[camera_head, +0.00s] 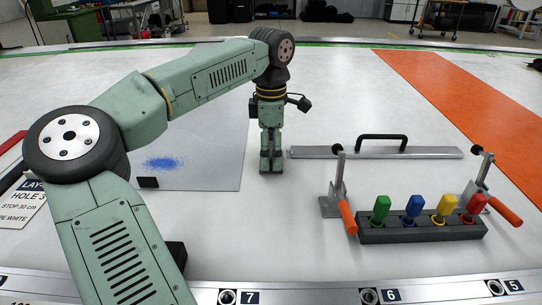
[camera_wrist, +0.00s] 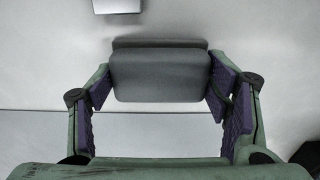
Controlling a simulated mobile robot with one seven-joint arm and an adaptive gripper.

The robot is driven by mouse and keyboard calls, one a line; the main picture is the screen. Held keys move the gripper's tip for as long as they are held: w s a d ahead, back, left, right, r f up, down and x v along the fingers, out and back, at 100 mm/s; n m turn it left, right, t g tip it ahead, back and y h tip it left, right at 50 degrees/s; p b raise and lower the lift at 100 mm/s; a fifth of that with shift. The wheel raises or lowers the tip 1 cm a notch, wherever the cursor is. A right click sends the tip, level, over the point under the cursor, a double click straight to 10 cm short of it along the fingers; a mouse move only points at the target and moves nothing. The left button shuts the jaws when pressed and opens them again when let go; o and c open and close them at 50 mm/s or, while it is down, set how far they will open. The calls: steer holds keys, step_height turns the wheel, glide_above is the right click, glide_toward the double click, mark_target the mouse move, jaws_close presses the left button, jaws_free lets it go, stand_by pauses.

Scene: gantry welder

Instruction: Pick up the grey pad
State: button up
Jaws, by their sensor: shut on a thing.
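The grey pad (camera_wrist: 160,74) is a smooth, rounded grey block in the wrist view. It sits between the purple-lined fingers of my gripper (camera_wrist: 160,88), which is shut on it at its two ends. In the head view my gripper (camera_head: 271,166) points straight down at the white table, just right of the grey sheet's edge. I cannot make out the pad there, as the gripper hides it. Whether the pad touches the table is not clear.
A metal bar with a black handle (camera_head: 381,138) lies right of my gripper; its end (camera_wrist: 117,5) shows in the wrist view. Two toggle clamps flank a dark rack (camera_head: 420,232) with coloured pieces. A grey sheet (camera_head: 205,170) with blue powder lies left.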

mark_target(271, 149)
steer(key=shift+c, duration=1)
steer(key=shift+c, duration=0.2)
steer(key=shift+r+p, duration=0.8)
steer(key=shift+r, duration=0.05)
step_height(271, 149, up, 2)
steer(key=shift+r+p, duration=0.1)
steer(key=shift+p, duration=0.85)
steer(key=s+b, duration=0.1)
steer(key=s, duration=0.4)
steer(key=s+d+b, duration=0.1)
steer(key=s, duration=0.4)
steer(key=s+r+b, duration=0.1)
steer(key=s, duration=0.5)
steer(key=shift+d+b, duration=0.15)
steer(key=shift+b, duration=0.15)
